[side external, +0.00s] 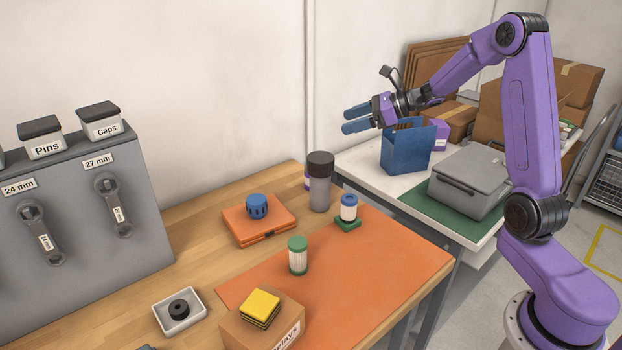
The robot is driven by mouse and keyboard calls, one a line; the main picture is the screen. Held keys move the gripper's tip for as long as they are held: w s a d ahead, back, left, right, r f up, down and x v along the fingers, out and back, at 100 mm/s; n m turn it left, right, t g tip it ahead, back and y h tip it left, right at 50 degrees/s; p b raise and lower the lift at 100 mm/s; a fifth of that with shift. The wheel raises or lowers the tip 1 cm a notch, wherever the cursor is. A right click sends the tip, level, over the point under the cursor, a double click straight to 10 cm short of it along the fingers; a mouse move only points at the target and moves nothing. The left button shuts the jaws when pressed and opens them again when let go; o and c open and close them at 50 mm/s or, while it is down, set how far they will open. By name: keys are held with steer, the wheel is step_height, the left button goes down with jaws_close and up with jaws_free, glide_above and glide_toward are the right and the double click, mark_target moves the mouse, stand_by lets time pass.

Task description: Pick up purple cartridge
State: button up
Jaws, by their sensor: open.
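A narrow strip of purple and white (307,178) shows at the left edge of the dark grey canister (320,188), at the back of the wooden bench. It may be the purple cartridge, but the canister hides most of it. My gripper (350,119) has blue fingers, spread apart and empty, pointing left. It is in the air above and left of the blue bin, up and to the right of the canister in the picture. A white cartridge with a green cap (298,256) stands on the orange mat. One with a blue cap (348,208) stands on a green base.
An orange case (259,222) carries a blue knob (257,206). A cardboard box (262,321) holds yellow pads. A white tray (180,312) holds a black ring. The white table bears a blue bin (407,150), a purple box (439,135) and a grey case (468,182).

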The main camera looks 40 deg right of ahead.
steer(key=w+d+m+t+h, duration=0.1)
steer(key=d+m, duration=0.2)
steer(key=d, duration=0.2)
glide_toward(306, 173)
steer(key=w+f, duration=0.1)
steer(key=w, duration=0.1)
steer(key=w+a+f, duration=0.1)
steer(key=w+f, duration=0.1)
steer(key=shift+w+a+f, duration=0.2)
steer(key=shift+w+f, duration=0.1)
steer(key=shift+w+x, duration=0.2)
steer(key=shift+x, duration=2.5)
steer(key=shift+d+r, duration=0.15)
steer(key=shift+r, duration=0.05)
steer(key=c, duration=1.1)
